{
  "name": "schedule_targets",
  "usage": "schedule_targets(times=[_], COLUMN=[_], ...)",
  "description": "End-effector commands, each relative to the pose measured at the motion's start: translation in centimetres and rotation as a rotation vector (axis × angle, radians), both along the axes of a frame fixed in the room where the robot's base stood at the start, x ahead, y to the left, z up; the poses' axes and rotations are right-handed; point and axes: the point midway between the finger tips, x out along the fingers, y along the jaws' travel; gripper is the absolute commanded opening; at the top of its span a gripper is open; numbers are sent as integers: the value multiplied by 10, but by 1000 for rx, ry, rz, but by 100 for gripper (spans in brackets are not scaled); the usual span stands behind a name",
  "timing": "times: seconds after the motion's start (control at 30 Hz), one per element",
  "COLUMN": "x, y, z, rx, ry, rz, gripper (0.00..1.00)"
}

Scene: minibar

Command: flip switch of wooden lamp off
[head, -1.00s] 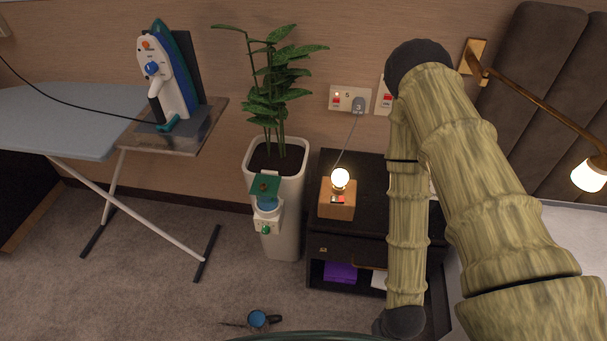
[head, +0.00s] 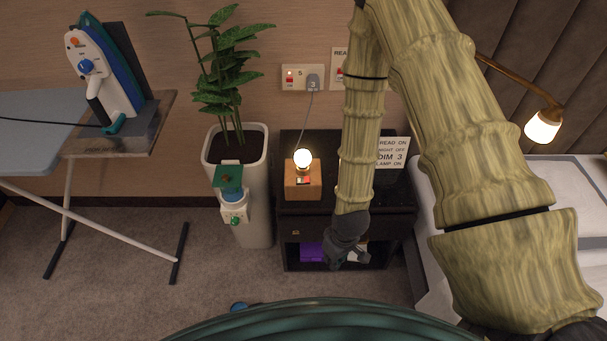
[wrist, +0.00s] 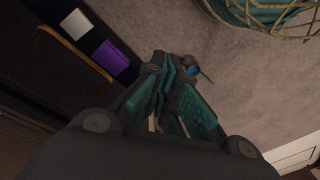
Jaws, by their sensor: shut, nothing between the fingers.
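The wooden lamp (head: 303,191) is a small wooden block with a round lit bulb (head: 303,158) on top. It stands on the left part of the dark nightstand (head: 295,219). A small red-and-white switch (head: 303,181) shows on its front upper edge. My gripper (head: 333,262) hangs in front of the nightstand, lower than the lamp and to its right, clear of it. In the wrist view my gripper (wrist: 165,75) is shut and empty, pointing toward the floor beside the nightstand. The lamp does not show in the wrist view.
A sign (head: 392,152) stands behind my arm. A purple box (head: 311,251) sits in the open shelf. The bed (head: 580,195) lies right.

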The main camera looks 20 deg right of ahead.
Motion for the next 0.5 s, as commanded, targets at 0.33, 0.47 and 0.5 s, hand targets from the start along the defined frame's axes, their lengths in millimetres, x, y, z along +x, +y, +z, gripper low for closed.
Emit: schedule_targets(times=[0.33, 0.47, 0.5], x=[138, 179, 190], y=[9, 7, 6], z=[94, 141, 157], rx=[67, 75, 75], ry=[-102, -140, -153], rz=[437, 606, 655], gripper=[0, 0, 0])
